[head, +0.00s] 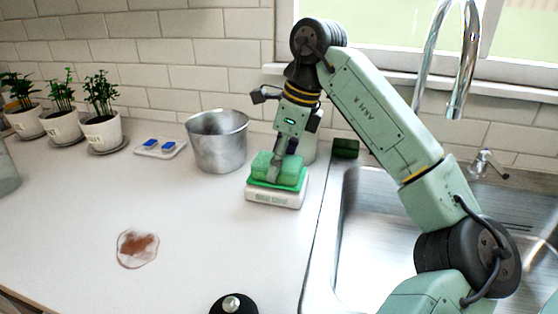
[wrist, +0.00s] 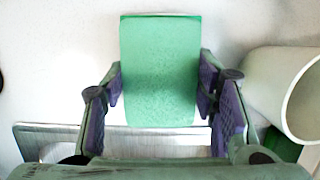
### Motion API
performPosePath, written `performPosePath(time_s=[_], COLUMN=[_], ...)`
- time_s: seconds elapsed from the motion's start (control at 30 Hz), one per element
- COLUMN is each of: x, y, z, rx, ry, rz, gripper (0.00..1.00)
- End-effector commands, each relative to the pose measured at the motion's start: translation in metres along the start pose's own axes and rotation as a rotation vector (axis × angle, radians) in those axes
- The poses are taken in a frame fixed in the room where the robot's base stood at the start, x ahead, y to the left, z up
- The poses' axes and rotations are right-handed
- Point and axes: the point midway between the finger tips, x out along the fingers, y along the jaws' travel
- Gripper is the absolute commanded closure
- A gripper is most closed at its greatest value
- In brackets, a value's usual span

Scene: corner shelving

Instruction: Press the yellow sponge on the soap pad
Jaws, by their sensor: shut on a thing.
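No yellow sponge shows; the sponge in my gripper looks light green. In the head view, this green sponge (head: 264,166) sits on or just over a brighter green soap pad (head: 262,184) in a white, lettered base (head: 274,199). Whether they touch is hard to tell. My gripper (head: 281,156) points down at the sponge from above. In the wrist view, the green sponge (wrist: 160,70) lies between the two purple-lined fingers of my gripper (wrist: 160,88), which are shut on its sides. The pad is mostly hidden under the sponge there.
A metal bucket (head: 218,145) stands left of the pad, near a small tray with blue blocks (head: 160,148). A white cylinder (wrist: 285,90) stands close to the gripper. A dark green block (head: 346,147) sits by the sink (head: 365,240). A brown stain (head: 138,246) marks the open counter.

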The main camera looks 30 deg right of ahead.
Motion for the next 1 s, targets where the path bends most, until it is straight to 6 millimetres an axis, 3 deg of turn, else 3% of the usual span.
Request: performPosePath(time_s=[0.63, 1.0], x=[-0.055, -0.059], y=[0.000, 0.000], z=[0.015, 0.017], rx=[-0.001, -0.001], ry=[-0.001, -0.001], rz=[-0.001, -0.001], gripper=[0.69, 0.69])
